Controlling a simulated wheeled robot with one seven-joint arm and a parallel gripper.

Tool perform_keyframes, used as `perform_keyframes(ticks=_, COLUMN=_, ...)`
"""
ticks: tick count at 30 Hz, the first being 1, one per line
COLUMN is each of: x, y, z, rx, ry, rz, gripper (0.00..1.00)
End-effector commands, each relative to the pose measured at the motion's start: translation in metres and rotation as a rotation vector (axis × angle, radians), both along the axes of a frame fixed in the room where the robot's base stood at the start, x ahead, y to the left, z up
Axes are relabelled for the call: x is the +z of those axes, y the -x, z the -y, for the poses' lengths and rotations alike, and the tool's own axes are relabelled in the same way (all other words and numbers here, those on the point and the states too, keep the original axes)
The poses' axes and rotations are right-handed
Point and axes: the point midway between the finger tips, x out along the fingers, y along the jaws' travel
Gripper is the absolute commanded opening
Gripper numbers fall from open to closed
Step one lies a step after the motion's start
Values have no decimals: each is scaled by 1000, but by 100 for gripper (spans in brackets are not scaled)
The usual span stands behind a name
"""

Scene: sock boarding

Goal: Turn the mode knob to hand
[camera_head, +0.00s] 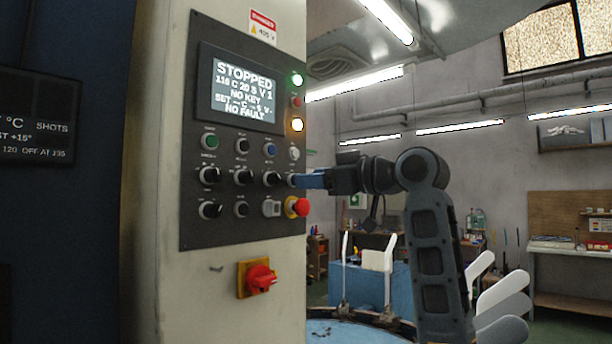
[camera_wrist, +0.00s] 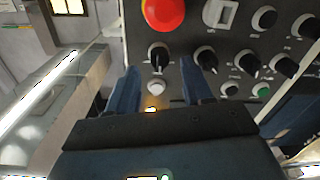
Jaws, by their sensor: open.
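The control panel (camera_head: 225,130) carries rows of black knobs and buttons. In the head view the fingers partly hide that knob (camera_head: 291,180). The labels are too small to read, so I cannot tell its setting or confirm its name.
A red mushroom button (camera_head: 302,207) sits just below the gripper; it shows large in the wrist view (camera_wrist: 163,12). Another knob (camera_wrist: 205,56) stands close beside the right finger. The display (camera_head: 243,88) reads STOPPED, NO KEY, NO FAULT. A red rotary switch (camera_head: 260,278) is lower down.

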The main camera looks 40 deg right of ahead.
Motion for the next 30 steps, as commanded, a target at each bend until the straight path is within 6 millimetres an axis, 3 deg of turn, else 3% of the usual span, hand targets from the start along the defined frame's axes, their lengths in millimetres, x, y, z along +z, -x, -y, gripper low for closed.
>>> perform_keyframes(ticks=6, x=0, y=-22, z=-1, rx=0, ry=0, rz=-1, gripper=51)
perform_keyframes(ticks=16, x=0, y=-25, z=-2, rx=-1, ry=0, rz=0, gripper=51)
perform_keyframes(ticks=30, x=0, y=-25, z=-2, rx=-1, ry=0, rz=0, gripper=6)
